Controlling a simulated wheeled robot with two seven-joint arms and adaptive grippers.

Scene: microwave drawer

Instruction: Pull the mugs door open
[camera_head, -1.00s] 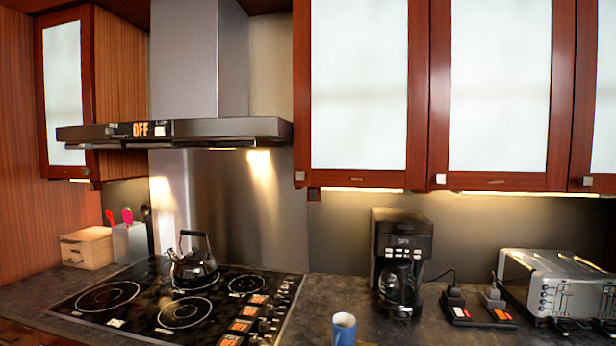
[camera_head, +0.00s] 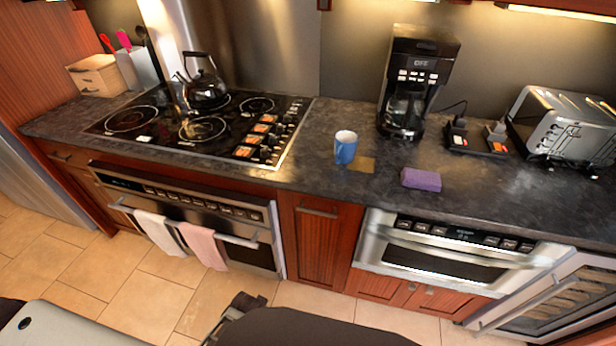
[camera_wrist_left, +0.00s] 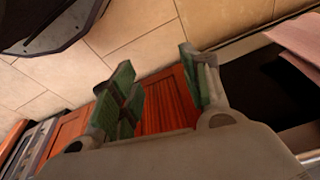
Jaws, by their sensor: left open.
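No door is marked as the mugs door, and I cannot tell which it is. A narrow wooden door (camera_head: 319,245) with a bar handle (camera_head: 318,212) is shut below the counter, between the oven and a steel drawer appliance. A blue mug (camera_head: 345,148) stands upright on the counter above. In the left wrist view, my left gripper (camera_wrist_left: 160,88) is open and empty, with green pads. Red-brown wood (camera_wrist_left: 167,105) shows beyond and between its fingers; I see no contact. The upper cabinets are almost wholly out of the head view. My right gripper is not in view.
The counter holds a kettle (camera_head: 204,86), coffee maker (camera_head: 415,75), toaster (camera_head: 565,125) and purple sponge (camera_head: 421,180). The oven (camera_head: 250,238) has towels on its handle. A steel drawer appliance (camera_head: 440,255) and glass-front cooler (camera_head: 550,300) are at right. Tiled floor (camera_head: 130,290) is open in front.

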